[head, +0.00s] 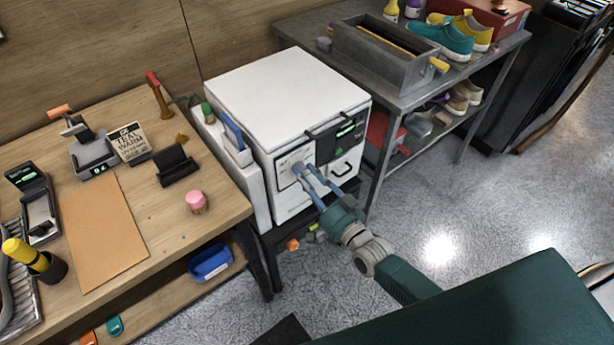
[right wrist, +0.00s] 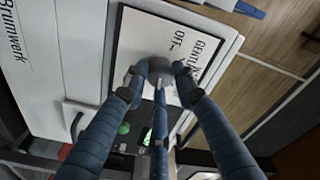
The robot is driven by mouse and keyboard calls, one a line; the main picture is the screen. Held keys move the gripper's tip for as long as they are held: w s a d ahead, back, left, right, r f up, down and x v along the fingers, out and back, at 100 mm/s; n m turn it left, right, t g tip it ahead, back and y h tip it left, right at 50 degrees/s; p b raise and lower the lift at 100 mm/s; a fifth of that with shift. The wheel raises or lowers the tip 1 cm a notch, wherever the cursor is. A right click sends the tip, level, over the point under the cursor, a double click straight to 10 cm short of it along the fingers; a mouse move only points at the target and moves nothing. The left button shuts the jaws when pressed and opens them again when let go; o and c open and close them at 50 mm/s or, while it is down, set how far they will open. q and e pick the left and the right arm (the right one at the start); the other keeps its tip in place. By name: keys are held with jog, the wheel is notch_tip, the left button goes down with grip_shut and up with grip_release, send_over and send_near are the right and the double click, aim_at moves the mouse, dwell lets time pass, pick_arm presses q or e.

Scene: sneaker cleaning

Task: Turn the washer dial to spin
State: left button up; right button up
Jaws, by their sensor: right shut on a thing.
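The washer (head: 285,90) is a white box-shaped machine in the middle of the head view. A grey round dial (head: 298,168) sits on a white panel (head: 287,177) on its front, beside a dark strip with a green display (head: 346,129). My right gripper (head: 303,172) is shut on the dial. In the right wrist view its fingers close around the dial (right wrist: 160,68), hiding much of it. The panel (right wrist: 140,40) there shows "OFF" and part of a word beginning "GENTL". The dial's pointer cannot be made out. My left gripper is not in view.
A wooden workbench (head: 160,215) with a brown mat (head: 103,228) and a pink-topped jar (head: 196,202) stands left. A metal table (head: 440,75) with a grey bin (head: 385,52) and shoes (head: 440,40) stands right. Open floor (head: 480,200) lies at the right.

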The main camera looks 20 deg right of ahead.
jog(key=shift+s+a+f, duration=0.15)
jog(key=shift+s+f, duration=0.05)
jog(key=shift+f, duration=0.25)
jog(key=o, duration=1.2)
jog(key=shift+c, duration=0.2)
jog(key=shift+w+r, duration=0.1)
jog(key=shift+r, duration=0.1)
jog(key=v, duration=1.2)
